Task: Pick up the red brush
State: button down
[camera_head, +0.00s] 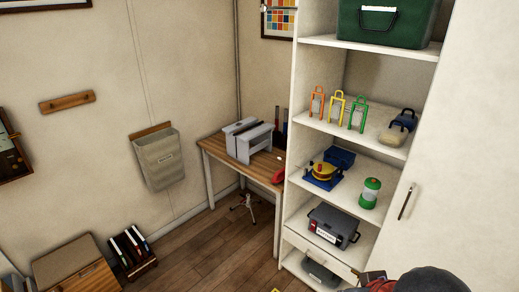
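No clear brush shape can be made out. A small red object (278,176) lies at the right end of the wooden table, beside the shelf's left side; it is too small to tell if it is the red brush. A dark grey rounded part, which looks like my arm, shows at the bottom right edge. A dark piece beside it looks like my gripper (373,277), low in front of the shelf and well apart from the red object. Its fingers cannot be made out.
A white shelf (364,154) holds a green box (388,24), coloured lantern-like frames, a green-lidded jar (370,193) and a grey case (334,226). A grey stand (249,141) is on the table (216,150). A book rack (133,254) stands lower left. The middle floor is mostly clear.

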aim_at(279, 176)
jog(key=i+j+z, duration=0.15)
jog(key=i+j, duration=0.15)
jog(key=i, duration=0.25)
jog(key=i+j+z, duration=0.15)
jog(key=i+j, duration=0.25)
jog(key=i+j+z, duration=0.2)
jog(key=i+j, duration=0.25)
jog(key=i, duration=0.15)
jog(key=i+j+z, duration=0.15)
jog(key=i+j, duration=0.3)
jog(key=i+j+z, duration=0.15)
jog(key=i+j, duration=0.3)
jog(key=j, duration=0.15)
jog(key=i+j+z, duration=0.15)
jog(key=i+j, duration=0.25)
jog(key=j, duration=0.25)
